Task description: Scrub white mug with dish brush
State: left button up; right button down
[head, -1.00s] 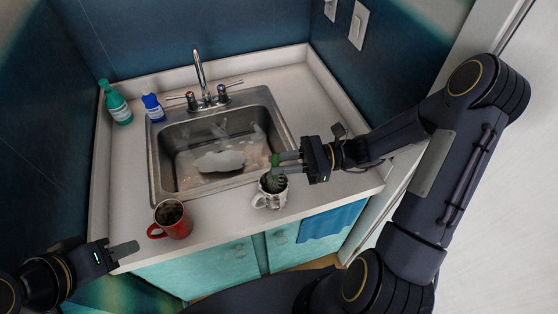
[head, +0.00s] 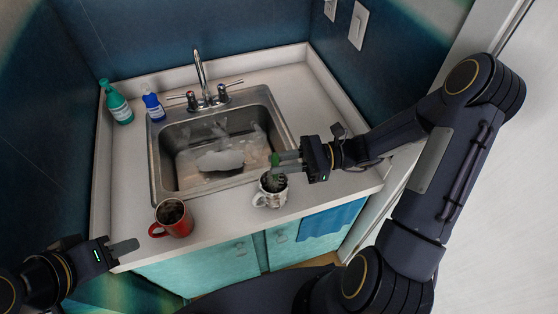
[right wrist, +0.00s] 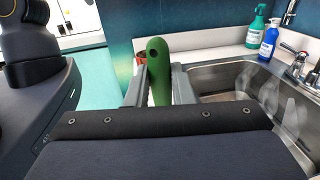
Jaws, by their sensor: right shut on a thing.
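The white mug (head: 268,198), which has dark markings, stands on the counter at the front right of the sink. My right gripper (head: 277,161) is shut on the green handle of the dish brush (head: 274,165), just above the mug. The brush's lower end is inside the mug's mouth; how far its bristles touch the inside is hidden. In the right wrist view the green brush handle (right wrist: 159,72) stands between the two fingers. My left gripper (head: 124,246) is at the lower left in front of the counter, empty; its fingers overlap, so its opening is unclear.
A red mug (head: 178,229) stands on the counter near its front edge, left of the white mug. The sink (head: 160,170) with its faucet (head: 200,75) lies behind. A green bottle (head: 116,103) and a blue bottle (head: 152,104) stand at the back left.

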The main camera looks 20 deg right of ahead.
jog(key=shift+w, duration=0.4)
jog(key=shift+a, duration=0.3)
jog(key=shift+s+a+r+p, duration=0.15)
jog(key=shift+s+p, duration=0.1)
jog(key=shift+p, duration=0.05)
jog(key=shift+s, duration=0.2)
jog(key=shift+w+d, duration=0.1)
jog(key=shift+d, duration=0.3)
jog(key=shift+w, duration=0.3)
jog(key=shift+a, duration=0.1)
